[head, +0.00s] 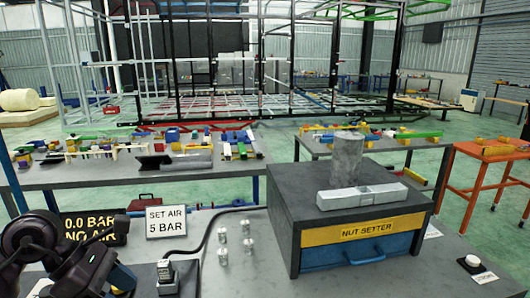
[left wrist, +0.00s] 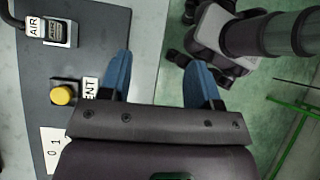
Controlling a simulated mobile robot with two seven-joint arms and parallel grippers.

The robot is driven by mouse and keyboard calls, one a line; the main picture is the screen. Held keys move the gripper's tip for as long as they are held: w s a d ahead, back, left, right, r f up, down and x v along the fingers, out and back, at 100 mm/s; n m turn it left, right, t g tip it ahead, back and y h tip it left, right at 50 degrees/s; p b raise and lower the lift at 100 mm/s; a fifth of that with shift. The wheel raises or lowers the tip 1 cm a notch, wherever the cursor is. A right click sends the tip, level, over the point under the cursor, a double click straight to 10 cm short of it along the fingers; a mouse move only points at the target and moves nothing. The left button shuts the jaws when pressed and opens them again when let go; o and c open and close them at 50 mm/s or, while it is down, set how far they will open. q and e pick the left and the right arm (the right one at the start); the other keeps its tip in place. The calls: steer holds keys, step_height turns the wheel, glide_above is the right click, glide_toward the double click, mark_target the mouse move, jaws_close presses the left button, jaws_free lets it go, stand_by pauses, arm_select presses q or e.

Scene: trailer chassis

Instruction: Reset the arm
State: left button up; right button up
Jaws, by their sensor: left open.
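My left arm (head: 60,255) shows at the lower left of the head view, folded close to the near bench corner. In the left wrist view my left gripper (left wrist: 158,75) has its two blue fingers spread apart with nothing between them. It hangs over the bench edge, with the green floor partly beneath it. My right arm and right gripper are in neither view.
The grey bench (head: 240,280) carries a nut setter box (head: 285,200), several small metal cylinders (head: 222,256), an air switch (head: 166,272) and a "SET AIR 5 BAR" sign (head: 166,222). A yellow vent button (left wrist: 62,95) sits left of my left gripper. A display reads "0.0 BAR NO AIR" (head: 93,228).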

arm_select(q)
steer(key=d+r+n+t+h, duration=0.6)
steer(key=d+n+t+h, duration=0.15)
steer(key=n+h, duration=0.3)
steer(key=w+a+f+n+t+y, duration=0.1)
steer(key=a+n+t+y, duration=0.45)
steer(key=n, duration=0.55)
steer(key=w+a+f+n+t+y, duration=0.1)
steer(key=a+f+n+t+y, duration=0.15)
steer(key=n+t+y, duration=0.75)
steer(key=s+a+f+n+g+y, duration=0.2)
steer(key=a+f+n+g+y, duration=0.4)
steer(key=n, duration=0.5)
steer(key=s+d+f+n+g+h, duration=0.1)
steer(key=s+d+f+n+g, duration=0.25)
steer(key=s+f+g, duration=0.5)
steer(key=s+d+f+n+g+h, duration=0.2)
steer(key=s+f+n+g, duration=0.3)
steer(key=s+f+g, duration=0.35)
steer(key=w+f+m+t, duration=0.1)
steer(key=w+f+t, duration=0.4)
steer(key=f+t, duration=0.5)
steer(key=shift+w+f, duration=0.4)
